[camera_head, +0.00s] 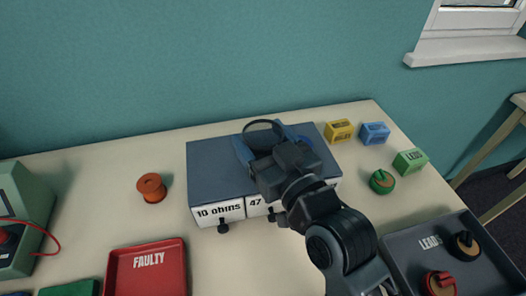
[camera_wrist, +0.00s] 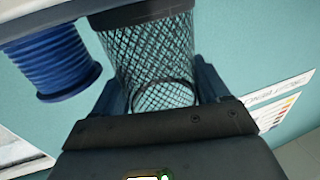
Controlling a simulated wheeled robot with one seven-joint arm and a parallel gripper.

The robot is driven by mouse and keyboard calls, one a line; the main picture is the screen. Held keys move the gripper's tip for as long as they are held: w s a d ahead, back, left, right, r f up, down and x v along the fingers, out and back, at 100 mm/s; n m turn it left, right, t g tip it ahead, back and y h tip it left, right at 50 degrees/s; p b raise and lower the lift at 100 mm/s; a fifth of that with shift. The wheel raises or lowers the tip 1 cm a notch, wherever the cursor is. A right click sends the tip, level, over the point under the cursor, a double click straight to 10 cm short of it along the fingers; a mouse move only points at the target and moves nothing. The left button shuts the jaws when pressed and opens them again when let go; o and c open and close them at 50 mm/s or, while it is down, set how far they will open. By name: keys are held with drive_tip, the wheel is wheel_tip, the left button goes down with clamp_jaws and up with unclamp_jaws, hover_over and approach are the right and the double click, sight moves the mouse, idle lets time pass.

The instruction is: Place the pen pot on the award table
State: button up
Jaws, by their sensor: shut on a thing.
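The pen pot is a dark wire-mesh cup. Its round rim (camera_head: 264,122) shows in the head view just above the drawer unit, and its mesh wall (camera_wrist: 150,48) fills the middle of the wrist view. My gripper (camera_head: 262,141) is shut on the pot, one finger on each side of it. My wrist hides most of the pot in the head view. The pot is at the top of the drawer unit; I cannot tell whether it touches it. Part of a wooden table (camera_head: 510,125) shows at the right edge; I cannot tell if it is the award table.
The grey drawer unit (camera_head: 215,170) stands on the cream bench (camera_head: 90,185). A blue ribbed spool (camera_wrist: 60,60) is beside the pot. An orange spool (camera_head: 152,188), a red tray (camera_head: 145,272), small boxes (camera_head: 339,131) and a grey tray (camera_head: 405,255) surround it.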

drive_tip(key=c, duration=0.4)
drive_tip(key=shift+c, duration=0.2)
drive_tip(key=shift+r, duration=0.1)
